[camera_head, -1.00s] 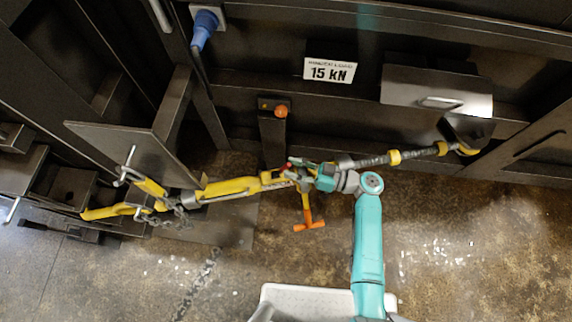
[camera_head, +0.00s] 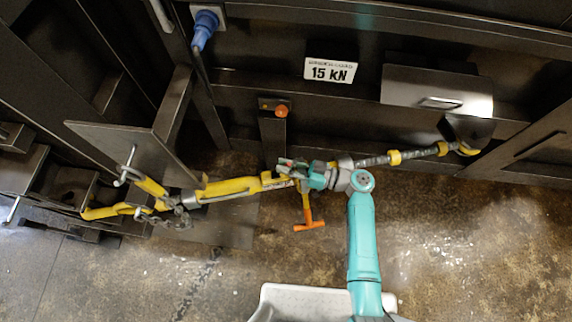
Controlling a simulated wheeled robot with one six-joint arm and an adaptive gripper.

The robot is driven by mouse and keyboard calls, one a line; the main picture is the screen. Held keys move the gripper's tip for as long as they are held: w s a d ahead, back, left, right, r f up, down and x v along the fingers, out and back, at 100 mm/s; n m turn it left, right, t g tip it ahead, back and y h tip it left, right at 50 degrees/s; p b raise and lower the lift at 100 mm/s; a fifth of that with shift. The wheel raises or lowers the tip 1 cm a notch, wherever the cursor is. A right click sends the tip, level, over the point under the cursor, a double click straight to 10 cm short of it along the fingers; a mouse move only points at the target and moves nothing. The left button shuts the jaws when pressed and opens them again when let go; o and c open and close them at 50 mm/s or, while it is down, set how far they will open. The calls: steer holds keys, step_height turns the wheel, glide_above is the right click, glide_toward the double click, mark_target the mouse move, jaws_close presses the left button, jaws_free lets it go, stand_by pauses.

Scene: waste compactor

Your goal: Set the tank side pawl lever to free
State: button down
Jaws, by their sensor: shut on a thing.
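A yellow and grey ratchet tensioner (camera_head: 235,187) runs across the front of the dark machine, with a threaded rod (camera_head: 420,153) on its right. An orange T-shaped handle (camera_head: 309,222) hangs down from its middle. My gripper (camera_head: 290,168) is at the ratchet middle, just above the orange handle. It is shut on a small part there, which appears to be the pawl lever; the fingers hide most of it. A small red spot shows at the fingertips. The lever's exact setting cannot be told.
A dark post with an orange knob (camera_head: 282,111) stands just behind the ratchet. A 15 kN sign (camera_head: 330,69) and a blue plug (camera_head: 204,29) are on the machine. A chain and hook (camera_head: 165,212) lie at the left. The floor in front is clear.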

mark_target(275, 175)
steer(key=h, duration=0.1)
steer(key=a+n+h, duration=0.1)
steer(key=a+h, duration=0.1)
steer(key=shift+s+r, duration=0.3)
steer(key=shift+r, duration=0.1)
steer(key=shift+s+a+n+h, duration=0.1)
steer(key=shift+a+n+h, duration=0.3)
steer(key=shift+h, duration=0.4)
steer(key=shift+s+a+n+h, duration=0.1)
steer(key=shift+a+n+h, duration=0.25)
steer(key=shift+h, duration=0.45)
steer(key=shift+a, duration=0.1)
steer(key=c, duration=1.1)
jaws_free()
steer(key=shift+c, duration=0.2)
steer(key=shift+r, duration=0.1)
steer(key=v, duration=1.2)
